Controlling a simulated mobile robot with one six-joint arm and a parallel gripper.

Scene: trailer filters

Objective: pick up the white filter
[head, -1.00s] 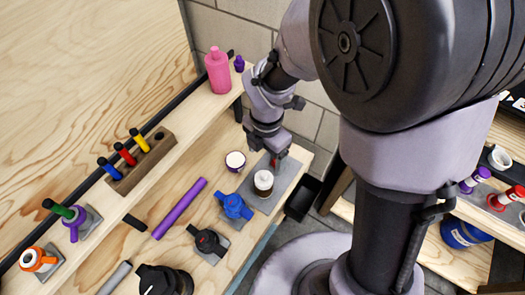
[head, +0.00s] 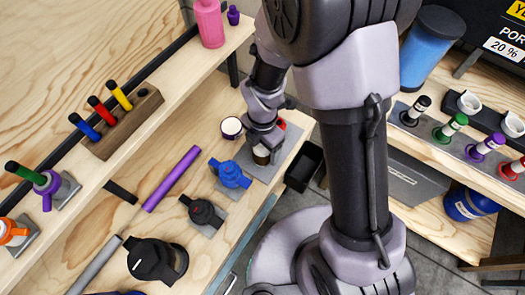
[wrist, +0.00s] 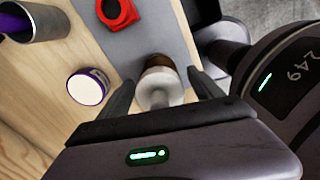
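The white filter (head: 261,153) is a small white piece with a brown part, standing on a grey plate (head: 254,172) at the right end of the lower wooden shelf. My gripper (head: 263,138) is right over it and hides part of it in the head view. In the wrist view the white filter (wrist: 158,84) sits between the two fingers of my gripper (wrist: 160,92), with a gap showing on both sides. The fingers are open, and I see no contact.
A white-topped purple jar (head: 231,127) stands just left of the plate. A red ring-shaped part (wrist: 118,12) is on the plate behind the filter. A blue knobbed valve (head: 230,174) is close in front. A black bin (head: 304,166) is to the right.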

